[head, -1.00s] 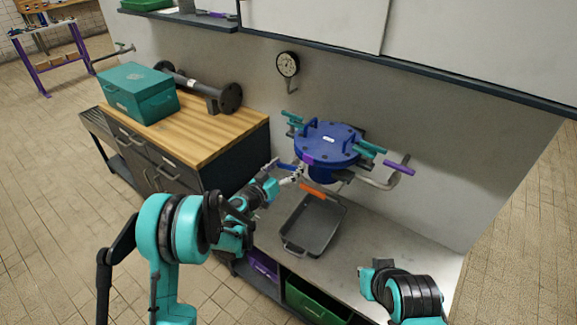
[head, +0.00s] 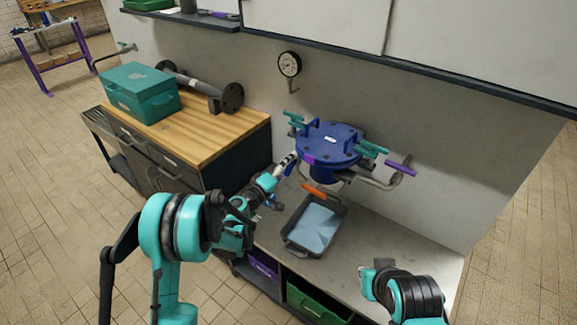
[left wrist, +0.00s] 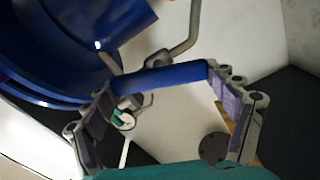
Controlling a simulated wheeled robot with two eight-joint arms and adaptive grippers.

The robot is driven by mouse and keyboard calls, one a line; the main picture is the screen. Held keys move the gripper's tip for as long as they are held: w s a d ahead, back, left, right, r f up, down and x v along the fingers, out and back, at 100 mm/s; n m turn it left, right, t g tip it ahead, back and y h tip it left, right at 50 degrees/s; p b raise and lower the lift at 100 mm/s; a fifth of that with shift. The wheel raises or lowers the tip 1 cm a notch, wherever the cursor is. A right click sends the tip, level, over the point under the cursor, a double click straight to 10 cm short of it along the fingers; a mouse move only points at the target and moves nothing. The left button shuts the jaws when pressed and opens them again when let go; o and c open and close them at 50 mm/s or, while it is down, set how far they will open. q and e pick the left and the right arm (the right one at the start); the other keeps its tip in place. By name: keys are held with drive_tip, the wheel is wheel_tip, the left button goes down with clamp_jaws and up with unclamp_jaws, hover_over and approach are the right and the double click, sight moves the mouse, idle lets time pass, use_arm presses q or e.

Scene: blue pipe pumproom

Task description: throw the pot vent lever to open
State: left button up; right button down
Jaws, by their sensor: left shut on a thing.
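The blue pot (head: 328,146) stands above the bench, with a bolted lid and teal clamps. A blue-handled lever (head: 291,170) sits at its left side; no label tells me whether it is the vent lever. My left gripper (head: 288,163) is shut on this handle. In the left wrist view the blue handle (left wrist: 160,78) spans between my two fingers (left wrist: 165,100), beside the pot's rounded wall (left wrist: 60,50). An orange lever (head: 320,191) is at the pot's lower front, and a purple-handled lever (head: 400,169) at its right.
A grey tray (head: 289,243) holding a light blue surface, like liquid, sits on the bench below the pot. A wooden-topped cabinet with a teal toolbox (head: 140,92) stands left. A gauge (head: 289,64) hangs on the wall behind. Bench (head: 400,240) to the right is clear.

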use_arm(q)
drive_tip(key=shift+f+n, duration=0.15)
drive_tip(key=shift+n, duration=2.05)
drive_tip(key=o, duration=1)
drive_tip(key=v, duration=1.2)
